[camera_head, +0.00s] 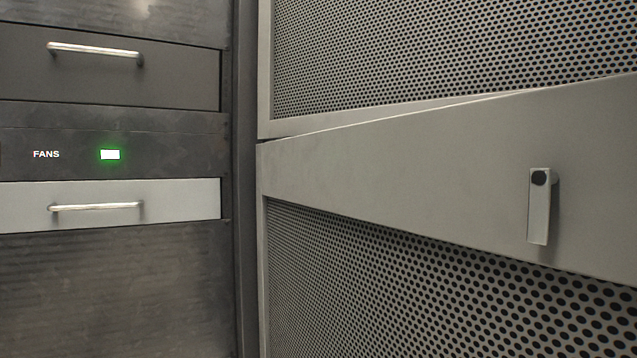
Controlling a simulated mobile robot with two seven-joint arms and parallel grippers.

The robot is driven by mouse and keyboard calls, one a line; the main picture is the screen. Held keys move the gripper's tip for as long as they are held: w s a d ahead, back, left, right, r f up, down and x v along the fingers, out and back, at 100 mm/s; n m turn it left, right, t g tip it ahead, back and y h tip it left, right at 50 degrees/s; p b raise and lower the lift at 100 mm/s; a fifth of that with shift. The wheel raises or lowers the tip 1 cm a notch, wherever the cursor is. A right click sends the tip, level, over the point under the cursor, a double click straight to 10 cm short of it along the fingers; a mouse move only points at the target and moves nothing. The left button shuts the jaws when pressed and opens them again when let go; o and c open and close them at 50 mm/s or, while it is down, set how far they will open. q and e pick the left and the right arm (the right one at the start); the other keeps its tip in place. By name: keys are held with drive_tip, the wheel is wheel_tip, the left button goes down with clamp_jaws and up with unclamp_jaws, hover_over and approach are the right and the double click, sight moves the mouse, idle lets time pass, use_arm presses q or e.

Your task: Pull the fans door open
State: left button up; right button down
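A label reading FANS (46,154) is on a dark panel at the left, with a lit green indicator (110,154) beside it. Under it is a light grey front (185,205) with a horizontal metal bar handle (96,206); it looks shut. At the right is a large grey door (400,165) with a perforated lower part and a vertical latch handle (539,206) near its right side. Its slanted top edge overlaps the panel above, so it seems to stand out somewhat. I cannot tell which front the label belongs to. Neither gripper is in view.
A dark drawer front (130,80) with a bar handle (95,50) is above the label. A perforated upper panel (450,50) fills the top right. A dark vertical post (245,180) separates the two racks. No loose objects show.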

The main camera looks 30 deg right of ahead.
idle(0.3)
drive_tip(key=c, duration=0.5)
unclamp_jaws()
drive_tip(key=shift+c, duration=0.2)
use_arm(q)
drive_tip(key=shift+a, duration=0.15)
